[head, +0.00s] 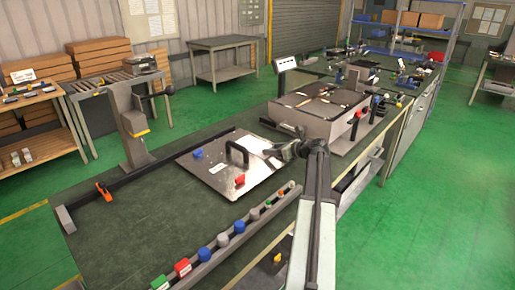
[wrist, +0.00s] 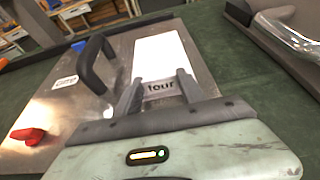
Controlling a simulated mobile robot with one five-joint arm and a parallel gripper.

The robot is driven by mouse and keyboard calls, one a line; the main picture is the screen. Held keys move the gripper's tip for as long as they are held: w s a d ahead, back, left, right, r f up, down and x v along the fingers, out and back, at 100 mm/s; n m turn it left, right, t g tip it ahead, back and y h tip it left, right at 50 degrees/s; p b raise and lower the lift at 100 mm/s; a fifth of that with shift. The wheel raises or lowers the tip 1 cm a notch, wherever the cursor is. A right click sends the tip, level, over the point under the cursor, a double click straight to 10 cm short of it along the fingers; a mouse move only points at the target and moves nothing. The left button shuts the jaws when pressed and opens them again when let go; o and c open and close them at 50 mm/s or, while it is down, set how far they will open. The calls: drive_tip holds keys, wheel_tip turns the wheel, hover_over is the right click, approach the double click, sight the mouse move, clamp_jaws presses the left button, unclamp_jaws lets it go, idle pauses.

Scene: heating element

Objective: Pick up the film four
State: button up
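The film four is a pale rectangular piece (wrist: 160,55) lying on a metal plate (wrist: 118,45) in the wrist view; its near end reads "four". My gripper (wrist: 158,79) is above that near end, with its two fingers apart on either side of the lettering. I cannot tell whether the fingers touch the film. In the head view my gripper (head: 272,154) is over the right part of the plate (head: 200,182), and I cannot make out the film there.
A black handle (head: 237,152) stands up from the plate, left of my gripper. A red piece (head: 240,180) and a blue piece (head: 198,153) sit on the plate, with a small white label (head: 218,168). A rail with coloured blocks (head: 222,240) runs along the bench's near edge.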

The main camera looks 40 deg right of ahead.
drive_tip(key=shift+r+p, duration=0.55)
drive_tip(key=shift+p, duration=0.05)
wheel_tip(320, 180, up, 3)
drive_tip(key=p, duration=0.3)
drive_tip(key=shift+r, duration=0.2)
drive_tip(key=s+d, duration=0.2)
drive_tip(key=s, duration=0.2)
drive_tip(key=s+d, duration=0.3)
drive_tip(key=s, duration=0.2)
drive_tip(key=s+d, duration=0.3)
drive_tip(key=s, duration=0.2)
drive_tip(key=shift+r+p, duration=0.25)
drive_tip(key=shift+p, duration=0.15)
